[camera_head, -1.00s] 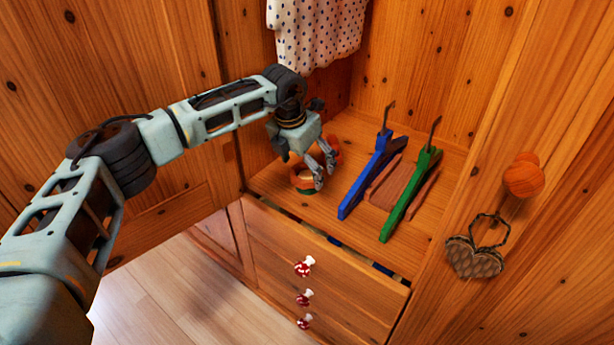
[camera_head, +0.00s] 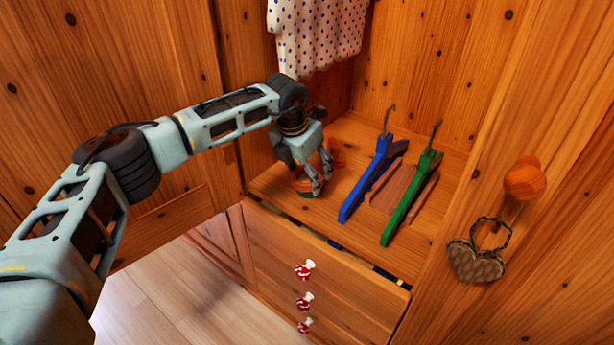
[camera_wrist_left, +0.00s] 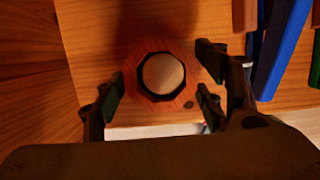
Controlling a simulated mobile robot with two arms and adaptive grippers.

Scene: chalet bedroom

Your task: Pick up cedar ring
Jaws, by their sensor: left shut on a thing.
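The cedar ring (camera_wrist_left: 143,96) shows in the left wrist view as a reddish wooden ring with a dark octagonal inner edge and a pale round centre. I cannot tell whether the ring is clear of the shelf. My right gripper is out of view.
A blue hanger (camera_head: 372,178) and a green hanger (camera_head: 412,196) lie on the shelf (camera_head: 352,130) to the right, with brown wooden pieces by them. A red-orange object (camera_head: 337,150) is behind my gripper. A dotted cloth (camera_head: 318,35) hangs above. Drawers (camera_head: 285,250) are below.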

